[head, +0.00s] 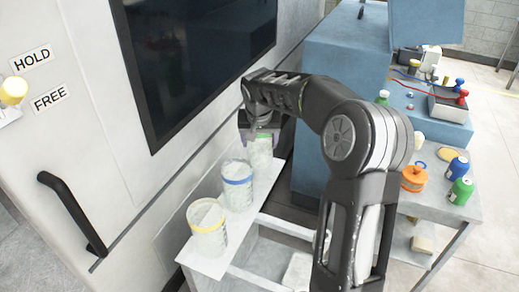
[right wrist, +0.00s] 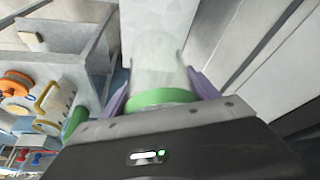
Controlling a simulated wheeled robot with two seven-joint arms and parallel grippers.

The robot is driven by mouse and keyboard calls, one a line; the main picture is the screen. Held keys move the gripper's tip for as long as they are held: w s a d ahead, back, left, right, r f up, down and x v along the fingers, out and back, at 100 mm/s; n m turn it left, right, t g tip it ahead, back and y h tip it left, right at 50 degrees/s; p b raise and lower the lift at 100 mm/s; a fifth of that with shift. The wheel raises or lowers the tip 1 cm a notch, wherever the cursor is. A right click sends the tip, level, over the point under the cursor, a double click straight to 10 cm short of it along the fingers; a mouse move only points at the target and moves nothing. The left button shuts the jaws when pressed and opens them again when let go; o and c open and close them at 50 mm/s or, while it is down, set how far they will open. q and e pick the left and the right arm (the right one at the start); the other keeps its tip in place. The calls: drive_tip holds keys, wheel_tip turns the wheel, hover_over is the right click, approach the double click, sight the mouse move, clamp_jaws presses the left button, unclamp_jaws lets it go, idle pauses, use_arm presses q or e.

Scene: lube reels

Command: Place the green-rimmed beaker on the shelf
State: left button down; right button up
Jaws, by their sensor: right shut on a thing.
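The green-rimmed beaker (head: 262,150) is at the far end of the narrow white shelf (head: 203,264), upright or nearly so. My right gripper (head: 261,136) is shut on it near its top. In the right wrist view the green rim (right wrist: 160,97) lies close to the palm, with a purple finger on each side. The clear body extends away from the palm. I cannot tell whether its base touches the shelf. My left gripper is not in view.
A blue-rimmed beaker (head: 238,186) and a yellow-rimmed beaker (head: 207,228) stand in line on the shelf, nearer me. The white cabinet wall (head: 110,150) borders it on the left. A blue machine (head: 335,60) and a cluttered table (head: 455,205) are on the right.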

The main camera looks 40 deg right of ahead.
sight(260, 150)
wheel_tip(260, 150, down, 3)
drive_tip(key=shift+f+p, duration=0.1)
drive_tip(key=shift+p, duration=0.25)
drive_tip(key=shift+f, duration=0.1)
drive_tip(key=shift+f, duration=0.1)
drive_tip(key=shift+f+b, duration=0.2)
drive_tip(key=shift+b, duration=0.15)
drive_tip(key=o, duration=1.4)
drive_tip(key=shift+r, duration=0.15)
